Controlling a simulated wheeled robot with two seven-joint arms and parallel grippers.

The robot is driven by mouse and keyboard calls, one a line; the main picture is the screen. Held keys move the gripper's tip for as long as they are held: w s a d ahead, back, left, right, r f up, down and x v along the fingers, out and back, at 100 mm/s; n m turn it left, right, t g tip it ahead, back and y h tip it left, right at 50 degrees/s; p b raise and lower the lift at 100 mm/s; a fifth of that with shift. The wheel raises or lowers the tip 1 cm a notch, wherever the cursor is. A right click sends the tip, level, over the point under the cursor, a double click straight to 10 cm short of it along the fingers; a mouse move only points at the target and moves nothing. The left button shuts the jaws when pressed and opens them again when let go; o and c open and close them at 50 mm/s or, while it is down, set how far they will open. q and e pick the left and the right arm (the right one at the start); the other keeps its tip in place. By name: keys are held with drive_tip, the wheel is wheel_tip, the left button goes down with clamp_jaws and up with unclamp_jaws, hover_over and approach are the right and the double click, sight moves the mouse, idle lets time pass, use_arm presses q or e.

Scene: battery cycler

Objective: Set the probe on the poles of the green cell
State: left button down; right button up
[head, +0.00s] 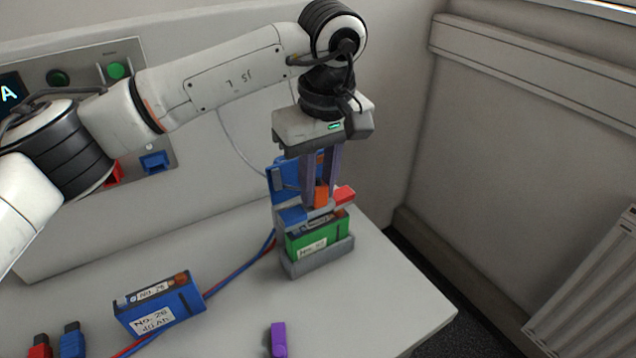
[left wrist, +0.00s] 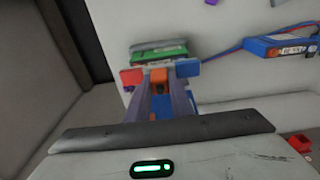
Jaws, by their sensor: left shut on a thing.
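The green cell (head: 330,236) stands upright in a grey cradle (head: 322,262) near the table's right side. It also shows in the left wrist view (left wrist: 160,57). The probe is a bar with a blue end (head: 291,215), a red end (head: 345,194) and an orange grip (head: 321,196). My left gripper (head: 317,198) points down, its fingers shut on the orange grip. The probe is right over the cell's top and hides part of it. I cannot tell whether its tips touch the poles. My right gripper is not in view.
A blue piece (head: 281,178) stands behind the probe. Red (head: 41,347) and blue (head: 70,340) connectors and a purple piece (head: 278,340) are at the front. The table right of the cradle is clear.

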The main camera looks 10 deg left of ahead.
use_arm(q)
drive_tip(key=shift+f+b, duration=0.5)
drive_tip(key=shift+f, duration=0.2)
idle(0.6)
idle(0.5)
drive_tip(key=shift+r+p, duration=0.55)
drive_tip(key=shift+r, duration=3)
